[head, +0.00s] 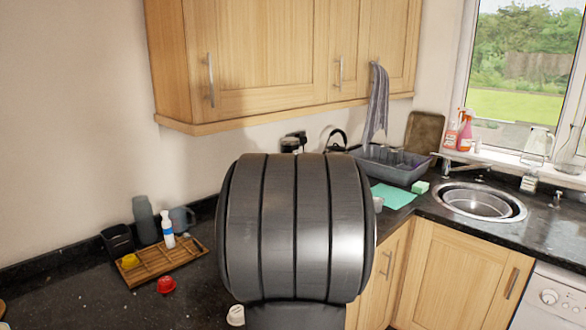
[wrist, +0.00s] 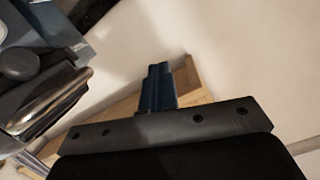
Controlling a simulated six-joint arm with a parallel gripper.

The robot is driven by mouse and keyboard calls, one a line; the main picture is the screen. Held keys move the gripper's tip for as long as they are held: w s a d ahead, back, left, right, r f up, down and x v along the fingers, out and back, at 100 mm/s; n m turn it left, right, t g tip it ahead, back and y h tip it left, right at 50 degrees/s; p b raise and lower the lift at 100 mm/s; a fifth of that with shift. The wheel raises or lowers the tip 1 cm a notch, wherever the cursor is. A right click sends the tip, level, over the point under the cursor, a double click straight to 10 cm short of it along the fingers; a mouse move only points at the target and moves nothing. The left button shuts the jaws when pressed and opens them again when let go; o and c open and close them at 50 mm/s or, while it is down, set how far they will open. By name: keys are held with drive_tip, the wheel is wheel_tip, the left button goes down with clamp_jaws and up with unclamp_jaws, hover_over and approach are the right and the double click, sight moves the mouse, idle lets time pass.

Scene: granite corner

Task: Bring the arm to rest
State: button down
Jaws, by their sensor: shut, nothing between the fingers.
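My gripper (wrist: 158,72) shows in the wrist view with its dark blue fingers together and nothing between them. Behind the fingers are a pale wall and a strip of light wood. In the head view a large dark grey rounded link of my arm fills the middle and hides part of the counter. My gripper does not show in the head view.
A wooden tray (head: 148,266) holding a white-and-blue bottle (head: 168,232) stands on the dark counter (head: 80,300). A red cup (head: 166,285) lies in front. Wooden wall cabinets (head: 270,50) hang above. A sink (head: 483,202) and dish rack (head: 395,167) are right.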

drive_tip(key=shift+s+a+f+n+g, duration=0.2)
drive_tip(key=shift+s+n+g, duration=0.15)
drive_tip(key=shift+n, duration=0.45)
